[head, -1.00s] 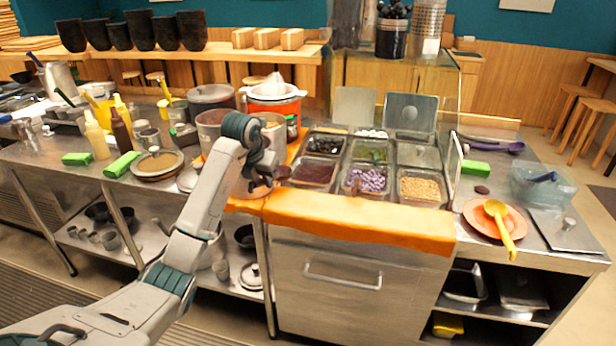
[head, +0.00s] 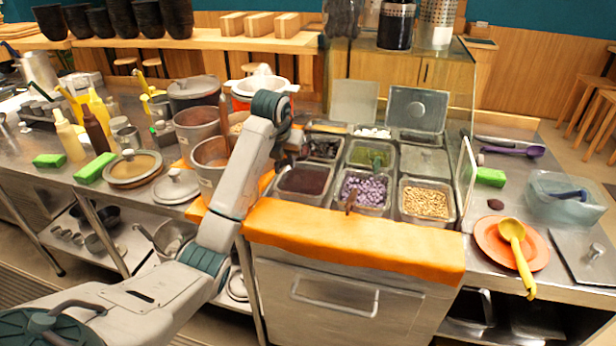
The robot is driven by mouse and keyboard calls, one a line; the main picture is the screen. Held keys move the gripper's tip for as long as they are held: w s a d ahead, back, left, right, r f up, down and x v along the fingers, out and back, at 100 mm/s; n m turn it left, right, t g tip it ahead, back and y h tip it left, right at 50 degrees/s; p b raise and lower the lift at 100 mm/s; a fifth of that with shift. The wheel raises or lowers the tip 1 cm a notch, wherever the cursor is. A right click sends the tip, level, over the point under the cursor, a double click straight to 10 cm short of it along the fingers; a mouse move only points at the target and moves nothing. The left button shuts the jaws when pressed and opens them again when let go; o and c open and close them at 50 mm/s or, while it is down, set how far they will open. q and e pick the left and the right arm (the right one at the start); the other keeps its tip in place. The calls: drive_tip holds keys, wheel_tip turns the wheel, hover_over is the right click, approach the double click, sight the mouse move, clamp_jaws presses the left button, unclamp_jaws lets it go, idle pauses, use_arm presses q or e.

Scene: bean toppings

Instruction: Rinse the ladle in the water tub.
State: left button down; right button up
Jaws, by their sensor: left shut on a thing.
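My left gripper (head: 289,154) is shut above the left end of the topping pans. What it holds is mostly hidden by the gripper and arm, and I cannot tell if it is a ladle. A clear bluish tub (head: 538,205), which looks like the water tub, stands at the right, far from my left gripper. A dark blue handle (head: 571,194) shows at the tub. A yellow ladle (head: 513,232) lies on an orange plate (head: 488,243), and a purple ladle (head: 520,151) lies behind. My right gripper is not in view.
Pans of purple beans (head: 372,190) and yellow beans (head: 425,203) sit behind an orange cloth (head: 340,240). A clear upright panel (head: 466,180) stands between the pans and the right counter. A metal lid (head: 572,235) lies front right.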

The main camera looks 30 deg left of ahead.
use_arm(q)
drive_tip(key=shift+w+f, duration=0.1)
drive_tip(key=shift+w, duration=0.25)
drive_tip(key=shift+s+r, duration=0.45)
drive_tip(key=shift+s, duration=0.1)
drive_tip(key=p, duration=0.1)
hover_over(289, 193)
drive_tip(key=s, duration=0.1)
wheel_tip(289, 193, down, 4)
drive_tip(key=f, duration=0.1)
drive_tip(key=shift+s+d+f, duration=0.1)
drive_tip(key=shift+s+f, duration=0.25)
drive_tip(key=shift+f, duration=0.15)
wheel_tip(289, 193, down, 4)
drive_tip(key=shift+r+p, duration=0.25)
drive_tip(key=shift+p, duration=0.65)
drive_tip(key=shift+w+f, duration=0.1)
drive_tip(key=shift+f, duration=0.1)
